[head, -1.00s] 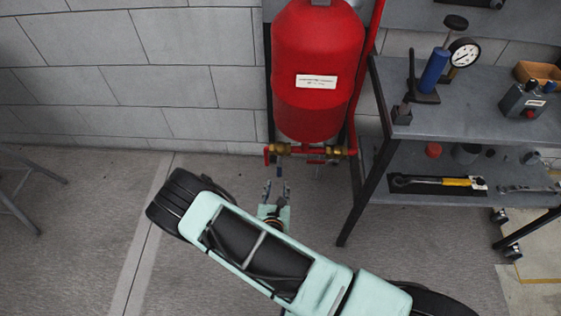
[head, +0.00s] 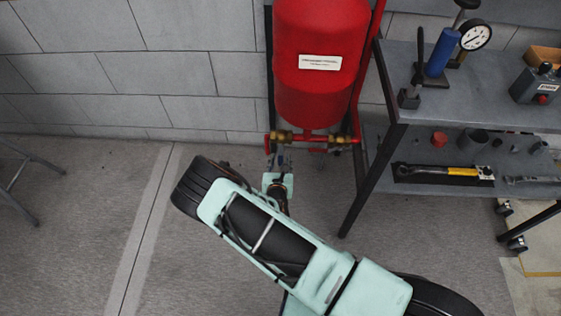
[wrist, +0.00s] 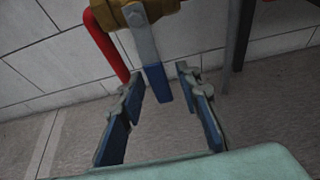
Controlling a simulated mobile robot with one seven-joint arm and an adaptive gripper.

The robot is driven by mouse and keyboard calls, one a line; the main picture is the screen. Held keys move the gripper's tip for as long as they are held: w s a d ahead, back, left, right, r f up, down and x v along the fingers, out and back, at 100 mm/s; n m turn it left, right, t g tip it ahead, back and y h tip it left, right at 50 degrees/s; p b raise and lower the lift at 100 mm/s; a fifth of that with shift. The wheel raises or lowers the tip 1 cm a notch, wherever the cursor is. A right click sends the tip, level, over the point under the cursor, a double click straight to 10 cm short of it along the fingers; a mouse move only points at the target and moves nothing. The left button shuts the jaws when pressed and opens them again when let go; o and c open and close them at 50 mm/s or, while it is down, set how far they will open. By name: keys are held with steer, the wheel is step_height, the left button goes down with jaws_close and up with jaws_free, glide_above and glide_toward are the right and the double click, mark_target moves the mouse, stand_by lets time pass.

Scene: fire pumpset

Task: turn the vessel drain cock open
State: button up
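The red vessel (head: 318,70) stands against the wall, with pipework and brass valves below it. The drain cock (head: 282,137) is the brass valve at the lower left of the vessel. In the wrist view its brass body (wrist: 145,12) is at the top, and its lever with a blue grip (wrist: 157,84) hangs down. My gripper (wrist: 160,80) is open, with its blue-padded fingers on either side of the lever's lower end. No contact with the lever is visible. In the head view my gripper (head: 279,160) is just below the valve, its fingers small and partly unclear.
A red pipe (wrist: 106,45) runs left of the lever in the wrist view. A second brass valve (head: 337,141) is to the right under the vessel. A grey shelf (head: 470,90) with tools stands on the right. The floor on the left is mostly clear.

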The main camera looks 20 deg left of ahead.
jaws_close()
stand_by(0.3)
steer(key=shift+s, duration=0.1)
